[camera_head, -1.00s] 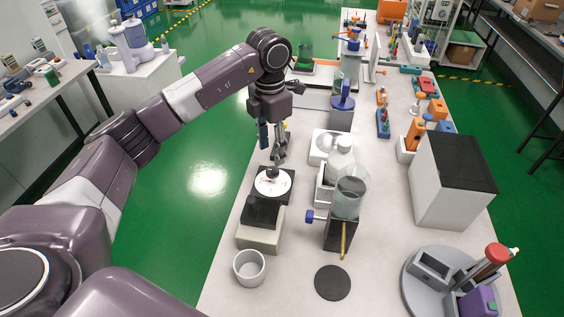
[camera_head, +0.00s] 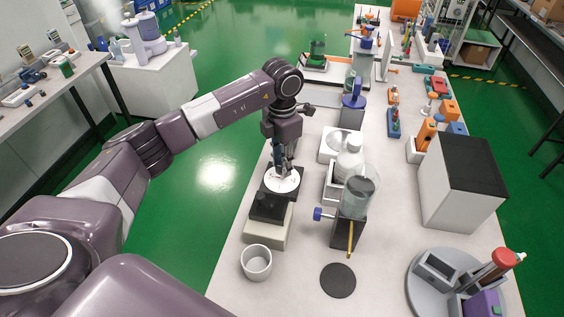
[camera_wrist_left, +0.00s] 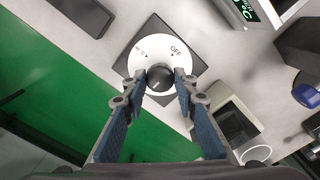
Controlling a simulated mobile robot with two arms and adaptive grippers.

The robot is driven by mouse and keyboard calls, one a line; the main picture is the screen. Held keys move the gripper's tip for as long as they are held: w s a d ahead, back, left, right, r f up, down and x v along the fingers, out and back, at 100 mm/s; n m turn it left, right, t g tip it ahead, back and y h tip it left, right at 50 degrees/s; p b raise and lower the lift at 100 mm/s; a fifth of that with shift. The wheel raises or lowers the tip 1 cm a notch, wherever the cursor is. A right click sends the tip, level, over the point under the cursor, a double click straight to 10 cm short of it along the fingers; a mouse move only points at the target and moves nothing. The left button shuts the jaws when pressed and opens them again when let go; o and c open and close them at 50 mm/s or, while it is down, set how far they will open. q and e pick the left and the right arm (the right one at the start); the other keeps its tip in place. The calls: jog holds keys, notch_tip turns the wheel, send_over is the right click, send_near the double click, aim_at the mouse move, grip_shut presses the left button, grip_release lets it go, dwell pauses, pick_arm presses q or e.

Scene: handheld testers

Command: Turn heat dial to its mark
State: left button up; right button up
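The heat dial (camera_head: 282,188) is a white round face on a dark square plate near the bench's left edge. In the left wrist view the dial face (camera_wrist_left: 133,68) carries an "OFF" label at upper right and a small temperature label at upper left, hard to read. A round black knob (camera_wrist_left: 159,77) stands at its middle; where it points is unclear. My left gripper (camera_head: 282,171) is pointed down at the dial. In the left wrist view the left gripper (camera_wrist_left: 160,73) has its fingertips on either side of the knob, apparently with small gaps. My right gripper is out of view.
A white cup (camera_head: 256,263) stands in front of the dial unit. A glass beaker on a stand with a blue knob (camera_head: 317,214) and a white bottle (camera_head: 348,162) stand close to its right. A dark round pad (camera_head: 338,281) lies nearer. A big black-topped box (camera_head: 465,165) stands farther right.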

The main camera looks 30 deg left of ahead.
pick_arm(q)
jog(key=c, duration=0.4)
jog(key=shift+c, duration=0.2)
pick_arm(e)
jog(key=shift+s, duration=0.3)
